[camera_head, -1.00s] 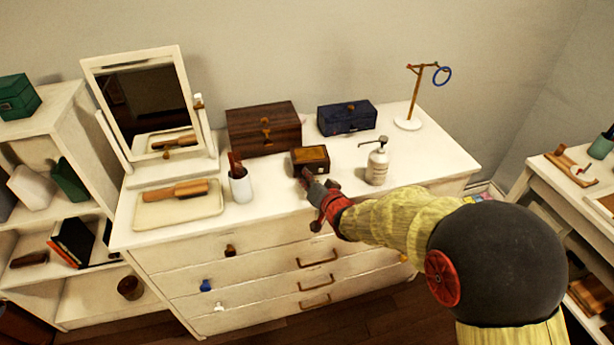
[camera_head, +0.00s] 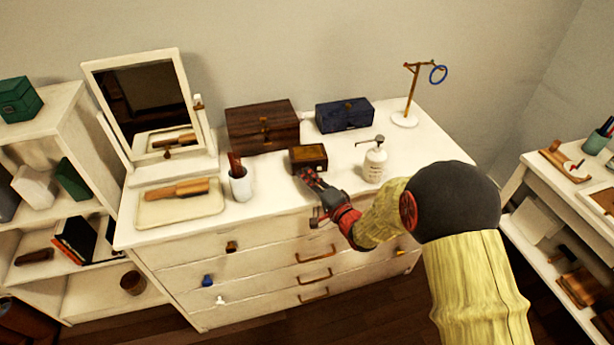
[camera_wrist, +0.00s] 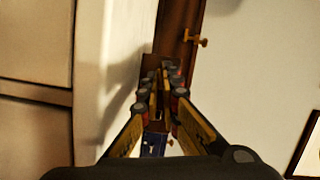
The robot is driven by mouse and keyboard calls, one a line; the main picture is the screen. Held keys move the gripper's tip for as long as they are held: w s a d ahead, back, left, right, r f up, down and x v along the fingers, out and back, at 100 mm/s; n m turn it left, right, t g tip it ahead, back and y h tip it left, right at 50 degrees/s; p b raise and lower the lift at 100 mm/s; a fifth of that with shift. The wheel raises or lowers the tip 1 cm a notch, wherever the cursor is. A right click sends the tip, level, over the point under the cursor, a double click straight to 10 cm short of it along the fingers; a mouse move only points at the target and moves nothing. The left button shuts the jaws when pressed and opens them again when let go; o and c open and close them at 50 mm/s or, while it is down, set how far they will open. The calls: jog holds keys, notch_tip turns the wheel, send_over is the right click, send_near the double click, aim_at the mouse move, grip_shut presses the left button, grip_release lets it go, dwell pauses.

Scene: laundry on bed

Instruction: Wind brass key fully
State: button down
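A small dark box with a gold-toned lid panel (camera_head: 309,157), which may be the one with the brass key, sits near the middle of the white dresser top. My gripper (camera_head: 309,177) points at its front from below. Its fingertips are close to or touching the box. In the wrist view my gripper (camera_wrist: 160,82) has its fingers near each other, with a narrow gap that I cannot read clearly. A brass T-shaped piece (camera_wrist: 197,41) stands out from a dark wooden face beyond the fingertips. I cannot tell whether it is a key or a latch.
A white pump bottle (camera_head: 375,161) stands right of the small box, and a white cup (camera_head: 240,184) left. A large wooden box (camera_head: 262,127) and a blue box (camera_head: 344,116) are behind. A mirror (camera_head: 140,98) and tray (camera_head: 180,213) are at the left.

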jog(key=shift+f+m, duration=0.1)
jog(key=shift+m, duration=0.2)
dwell(0.4)
jog(key=c, duration=2.3)
grip_release()
jog(key=shift+d, duration=0.1)
jog(key=v, duration=1.2)
jog(key=shift+f, duration=0.15)
jog(key=shift+o, duration=0.4)
